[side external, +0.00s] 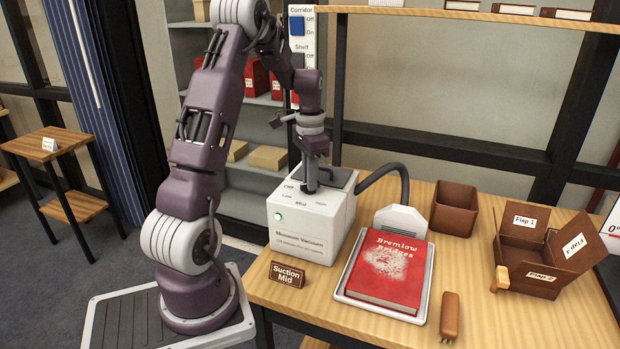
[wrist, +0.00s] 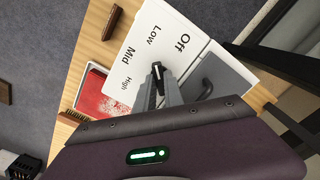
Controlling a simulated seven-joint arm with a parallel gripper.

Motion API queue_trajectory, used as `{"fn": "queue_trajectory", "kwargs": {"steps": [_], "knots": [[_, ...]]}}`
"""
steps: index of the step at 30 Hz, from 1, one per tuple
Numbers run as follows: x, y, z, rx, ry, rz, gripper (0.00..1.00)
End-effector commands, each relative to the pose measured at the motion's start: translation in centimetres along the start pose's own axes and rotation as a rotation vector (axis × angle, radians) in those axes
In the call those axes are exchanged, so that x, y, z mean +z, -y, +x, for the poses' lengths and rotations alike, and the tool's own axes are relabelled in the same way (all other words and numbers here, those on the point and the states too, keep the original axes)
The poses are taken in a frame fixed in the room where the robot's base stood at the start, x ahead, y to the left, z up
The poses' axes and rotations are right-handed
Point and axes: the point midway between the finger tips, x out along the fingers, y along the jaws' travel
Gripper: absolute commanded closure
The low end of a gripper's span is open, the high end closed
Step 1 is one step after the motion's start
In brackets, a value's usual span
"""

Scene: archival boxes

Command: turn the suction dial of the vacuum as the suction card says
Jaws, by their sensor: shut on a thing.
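The white museum vacuum (side external: 312,240) stands on the table with a green light lit on its front. Its top carries the labels Off, Low, Mid and High around the suction dial, and it fills the upper middle of the wrist view (wrist: 200,50). My gripper (side external: 311,187) points down onto the vacuum's top and is shut on the dial. In the wrist view my gripper (wrist: 157,80) largely covers the dial, so I cannot tell which label it points to. The suction card (side external: 288,274), a brown sign reading "Suction Mid", stands at the table's front left.
A red book (side external: 388,268) with a pale dusty patch lies on a white tray (side external: 350,296). A dark hose (side external: 385,170) runs from the vacuum to a white nozzle (side external: 400,218). A brown cup (side external: 454,208), a flapped box (side external: 530,250) and a brown handled tool (side external: 450,315) lie right.

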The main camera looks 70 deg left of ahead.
Motion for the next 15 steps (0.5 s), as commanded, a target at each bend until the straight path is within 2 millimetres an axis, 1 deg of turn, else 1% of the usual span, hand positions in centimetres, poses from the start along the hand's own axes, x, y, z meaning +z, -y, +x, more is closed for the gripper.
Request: {"fn": "queue_trajectory", "kwargs": {"steps": [15], "knots": [[-0.1, -0.02, -0.07, -0.001, -0.003, -0.468, 1.0]]}}
